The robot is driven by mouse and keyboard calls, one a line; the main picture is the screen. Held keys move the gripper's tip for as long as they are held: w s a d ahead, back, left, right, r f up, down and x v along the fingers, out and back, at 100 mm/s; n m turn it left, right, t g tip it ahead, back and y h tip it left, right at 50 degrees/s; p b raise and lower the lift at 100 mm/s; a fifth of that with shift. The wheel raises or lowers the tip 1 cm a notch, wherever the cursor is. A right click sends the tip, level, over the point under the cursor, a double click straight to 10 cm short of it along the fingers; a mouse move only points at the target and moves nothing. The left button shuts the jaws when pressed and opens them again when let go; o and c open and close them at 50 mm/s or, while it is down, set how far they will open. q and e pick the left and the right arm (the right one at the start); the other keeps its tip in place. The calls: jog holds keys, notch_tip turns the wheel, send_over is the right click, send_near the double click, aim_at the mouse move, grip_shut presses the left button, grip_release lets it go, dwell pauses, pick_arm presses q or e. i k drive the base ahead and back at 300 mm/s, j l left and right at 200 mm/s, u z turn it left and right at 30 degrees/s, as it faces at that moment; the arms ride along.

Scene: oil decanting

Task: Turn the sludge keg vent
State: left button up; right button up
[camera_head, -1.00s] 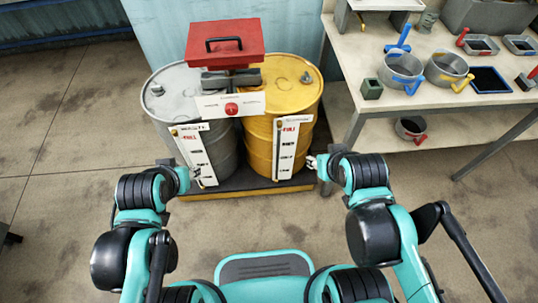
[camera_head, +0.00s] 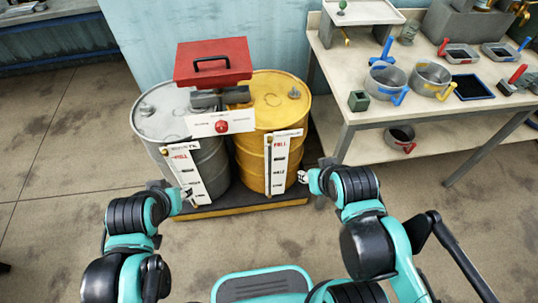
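Two kegs stand side by side on a low dark pallet with a yellow edge: a grey keg (camera_head: 178,118) on the left and a yellow keg (camera_head: 268,98) on the right. Each has a white level gauge on its front and a small grey fitting on its top, one on the grey keg (camera_head: 147,109) and one on the yellow keg (camera_head: 294,92). I cannot tell which keg holds sludge. My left gripper (camera_head: 186,193) is low by the grey keg's gauge. My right gripper (camera_head: 304,177) is just right of the yellow keg's lower front. Both fingertips are too small to read.
A red lidded box (camera_head: 213,60) sits over the kegs, above a white panel with a red button (camera_head: 221,126). A workbench (camera_head: 375,107) with pots, trays and tools stands at the right. The floor (camera_head: 60,180) at the left is clear.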

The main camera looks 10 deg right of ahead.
aim_at(295, 93)
jog(key=i+l+z, duration=0.2)
jog(key=l, duration=0.2)
jog(key=i+l+z, duration=0.15)
jog(key=l, duration=0.25)
jog(key=i+l+z, duration=0.2)
jog(key=i+l, duration=0.05)
jog(key=l, duration=0.15)
